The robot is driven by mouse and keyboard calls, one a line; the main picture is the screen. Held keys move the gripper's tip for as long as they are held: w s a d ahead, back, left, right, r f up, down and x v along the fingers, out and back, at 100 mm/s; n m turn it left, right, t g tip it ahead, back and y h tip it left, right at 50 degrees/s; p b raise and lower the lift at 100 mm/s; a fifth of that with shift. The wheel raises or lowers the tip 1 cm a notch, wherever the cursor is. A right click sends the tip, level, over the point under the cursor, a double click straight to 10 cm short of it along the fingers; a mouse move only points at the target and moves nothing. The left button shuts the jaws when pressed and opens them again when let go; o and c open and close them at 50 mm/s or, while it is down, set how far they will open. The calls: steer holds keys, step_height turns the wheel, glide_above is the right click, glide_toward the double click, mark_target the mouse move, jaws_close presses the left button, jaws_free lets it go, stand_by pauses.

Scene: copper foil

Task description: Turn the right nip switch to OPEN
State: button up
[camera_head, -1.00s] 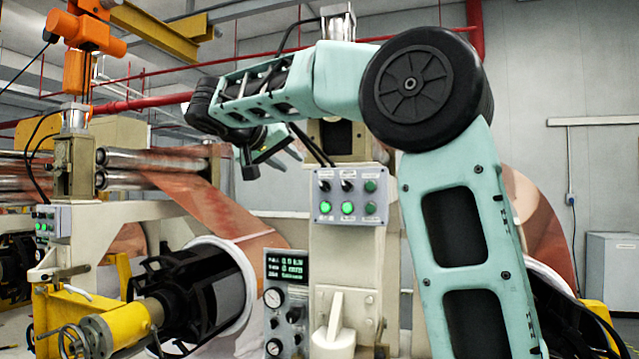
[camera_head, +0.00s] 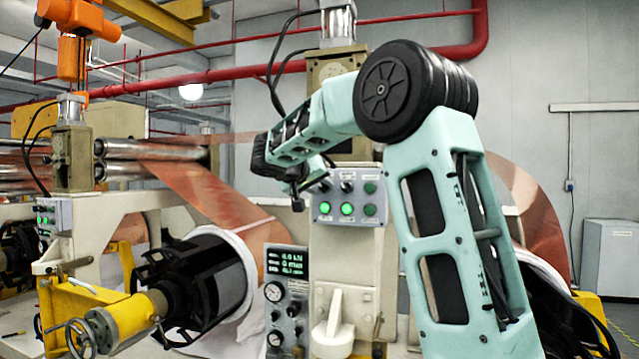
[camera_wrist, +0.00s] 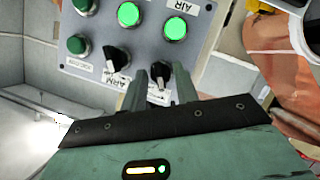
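The grey control panel (camera_head: 347,225) is on the cream machine column. It has two black rotary switches in its top row, a left one (camera_head: 324,186) and a right one (camera_head: 347,187). The wrist view shows the panel (camera_wrist: 205,55) turned about half round, so the right switch (camera_wrist: 117,59) is left of the left switch (camera_wrist: 160,76). My gripper (camera_wrist: 161,82) is open, with its fingers on either side of the head view's left switch. Contact cannot be told. In the head view my gripper (camera_head: 298,190) is at the panel's left edge, partly hidden by my arm.
Lit green buttons (camera_head: 347,209) lie below the switches, and a dark green button (camera_head: 370,188) is to their right. A display and gauge box (camera_head: 287,290) and a white lever (camera_head: 335,315) are below.

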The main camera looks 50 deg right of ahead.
steer(key=c, duration=0.6)
